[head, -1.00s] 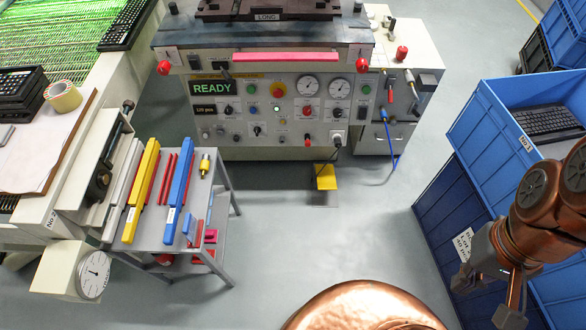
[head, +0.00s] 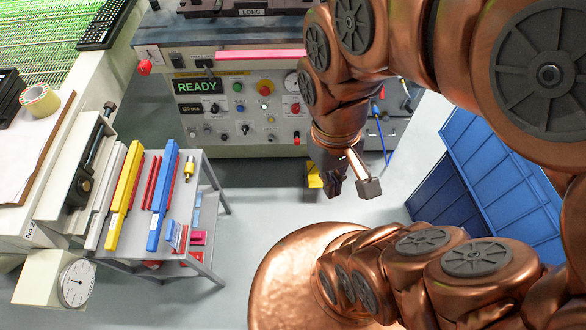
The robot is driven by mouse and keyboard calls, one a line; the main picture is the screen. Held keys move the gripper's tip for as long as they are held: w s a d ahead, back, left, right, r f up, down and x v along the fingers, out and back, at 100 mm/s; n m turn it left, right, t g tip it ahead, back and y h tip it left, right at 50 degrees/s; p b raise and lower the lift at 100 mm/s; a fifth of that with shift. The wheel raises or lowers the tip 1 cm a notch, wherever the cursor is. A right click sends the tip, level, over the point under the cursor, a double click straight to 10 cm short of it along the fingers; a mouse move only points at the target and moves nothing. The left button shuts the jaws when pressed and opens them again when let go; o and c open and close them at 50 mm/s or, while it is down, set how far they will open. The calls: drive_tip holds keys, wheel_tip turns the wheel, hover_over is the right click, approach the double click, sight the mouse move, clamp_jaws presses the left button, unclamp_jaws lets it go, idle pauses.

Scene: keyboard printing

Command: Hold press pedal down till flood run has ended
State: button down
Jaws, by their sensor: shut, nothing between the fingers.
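The yellow press pedal (head: 314,175) is on the floor at the foot of the press (head: 240,147). Only its left part shows; my arm and gripper cover the rest. My gripper (head: 350,187) is shut and empty, pointing down in front of the pedal's right side. I cannot tell whether it touches the pedal or is above it, or whether the pedal is pressed. The press display (head: 197,86) reads READY in green.
A grey trolley (head: 207,253) with yellow and blue bars stands at left. A dial gauge (head: 77,283) is at lower left. Blue crates (head: 500,170) stand at right, partly behind my arm. The grey floor between trolley and pedal is clear.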

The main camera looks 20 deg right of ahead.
drive_tip(key=shift+w+d, duration=0.1)
drive_tip(key=shift+w, duration=0.05)
drive_tip(key=w+d+f+m+t+b, duration=0.1)
drive_tip(key=w+d+f+b, duration=0.3)
drive_tip(key=w+f+b, duration=0.65)
drive_tip(key=w+d+f+m+t+b, duration=0.1)
drive_tip(key=w+d+f+b, duration=0.3)
drive_tip(key=w+f+b, duration=0.7)
drive_tip(key=w+d+f+m+b, duration=0.1)
drive_tip(key=w+d+f+b, duration=0.3)
drive_tip(key=f, duration=0.8)
drive_tip(key=w+d+f+b, duration=0.5)
drive_tip(key=d+f, duration=0.1)
drive_tip(key=f, duration=0.7)
drive_tip(key=w+d+f+m+t+b, duration=0.1)
drive_tip(key=w+d+f+b, duration=0.3)
drive_tip(key=f, duration=0.8)
drive_tip(key=shift+w+d+f+m+h, duration=0.2)
drive_tip(key=shift+w+d+m+h, duration=0.1)
drive_tip(key=shift+w+d, duration=0.5)
